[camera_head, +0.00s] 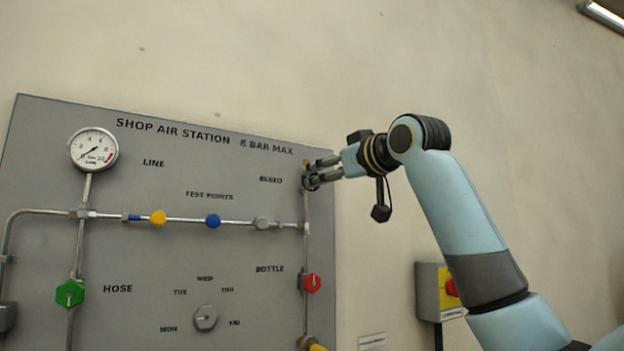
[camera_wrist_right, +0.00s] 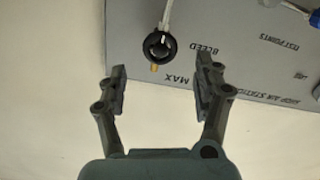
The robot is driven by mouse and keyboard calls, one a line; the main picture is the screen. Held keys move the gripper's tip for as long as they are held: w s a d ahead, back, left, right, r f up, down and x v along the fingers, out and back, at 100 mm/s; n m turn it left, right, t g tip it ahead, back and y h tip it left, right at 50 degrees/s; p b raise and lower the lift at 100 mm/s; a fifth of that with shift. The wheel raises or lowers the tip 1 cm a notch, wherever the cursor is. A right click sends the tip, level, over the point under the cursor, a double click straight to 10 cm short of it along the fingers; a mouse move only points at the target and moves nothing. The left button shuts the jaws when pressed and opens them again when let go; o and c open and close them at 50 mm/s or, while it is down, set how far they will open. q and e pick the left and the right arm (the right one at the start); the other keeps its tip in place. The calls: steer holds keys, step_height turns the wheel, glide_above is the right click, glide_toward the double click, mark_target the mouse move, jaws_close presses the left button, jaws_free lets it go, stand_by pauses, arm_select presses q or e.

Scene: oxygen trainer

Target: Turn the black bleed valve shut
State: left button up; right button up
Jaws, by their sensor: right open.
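The black bleed valve (camera_wrist_right: 159,46) shows in the right wrist view as a round black knob on a thin pipe, beside the BLEED label, with a small brass outlet at it. My right gripper (camera_wrist_right: 161,78) is open, and the knob lies beyond and between its fingertips, apart from them in this view. In the head view my right gripper (camera_head: 311,174) is at the panel's upper right edge and largely hides the valve. Whether it touches the knob cannot be told there. My left gripper is not in view.
The grey panel (camera_head: 140,260) carries a gauge (camera_head: 94,149), a green knob (camera_head: 70,293), a red knob (camera_head: 312,282), a grey dial (camera_head: 205,318) and yellow and blue knobs along a pipe. A switch box (camera_head: 428,292) stands right of the panel. The wall above is clear.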

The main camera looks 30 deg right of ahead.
steer(key=w, duration=0.4)
steer(key=w+p, duration=0.1)
steer(key=w, duration=0.1)
steer(key=shift+w+a, duration=0.35)
steer(key=shift+w, duration=0.05)
steer(key=shift+c, duration=0.3)
steer(key=c, duration=1.1)
